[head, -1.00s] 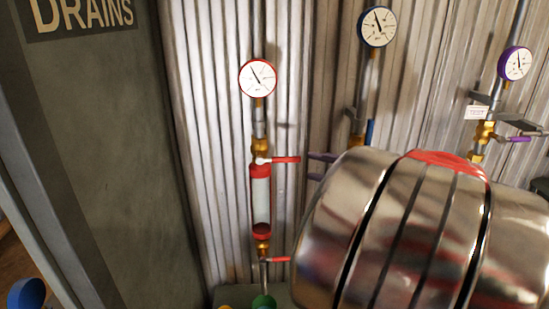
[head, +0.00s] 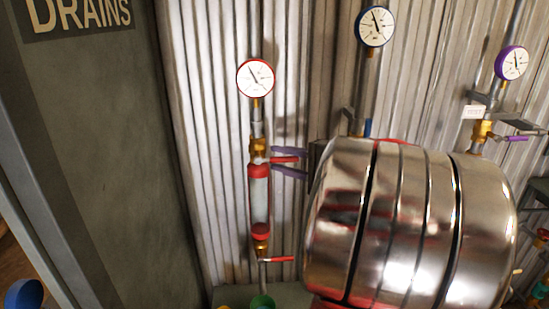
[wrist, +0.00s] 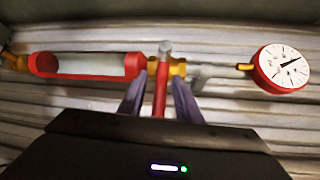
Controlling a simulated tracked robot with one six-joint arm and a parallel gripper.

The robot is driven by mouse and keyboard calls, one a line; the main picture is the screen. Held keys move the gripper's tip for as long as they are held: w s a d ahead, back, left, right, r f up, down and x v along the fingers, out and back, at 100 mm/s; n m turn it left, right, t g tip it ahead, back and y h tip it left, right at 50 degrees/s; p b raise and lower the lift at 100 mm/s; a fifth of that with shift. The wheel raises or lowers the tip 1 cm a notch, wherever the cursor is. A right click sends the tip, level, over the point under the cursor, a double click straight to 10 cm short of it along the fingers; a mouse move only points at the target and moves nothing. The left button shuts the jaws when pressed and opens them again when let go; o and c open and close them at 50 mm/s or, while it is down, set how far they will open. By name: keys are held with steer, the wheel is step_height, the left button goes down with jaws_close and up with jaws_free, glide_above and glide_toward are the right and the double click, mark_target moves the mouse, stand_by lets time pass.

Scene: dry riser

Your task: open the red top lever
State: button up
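The red top lever (head: 284,159) sticks out to the right from the brass valve above a clear sight tube with red ends (head: 259,200), square to the vertical pipe. In the wrist view the red lever (wrist: 160,92) lies between my two purple fingers. My gripper (head: 274,159) is open, with one finger above the lever and one below it. In the wrist view my gripper (wrist: 159,80) shows gaps on both sides of the lever. The fingertips are close to the valve body. A similar red lower lever (head: 279,259) points right below the tube.
A red-rimmed gauge (head: 255,78) sits above the valve. A blue-rimmed gauge (head: 376,26) and a purple-rimmed gauge (head: 511,62) are on pipes to the right. A grey panel marked DRAINS (head: 110,150) stands to the left. Corrugated wall lies behind.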

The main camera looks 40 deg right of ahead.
steer(key=shift+w+a+f, duration=0.1)
steer(key=shift+w, duration=0.6)
steer(key=shift+w+a+f, duration=0.1)
steer(key=shift+w, duration=0.55)
steer(key=shift+c, duration=0.7)
jaws_close()
steer(key=shift+d+f, duration=0.1)
steer(key=shift+d, duration=0.05)
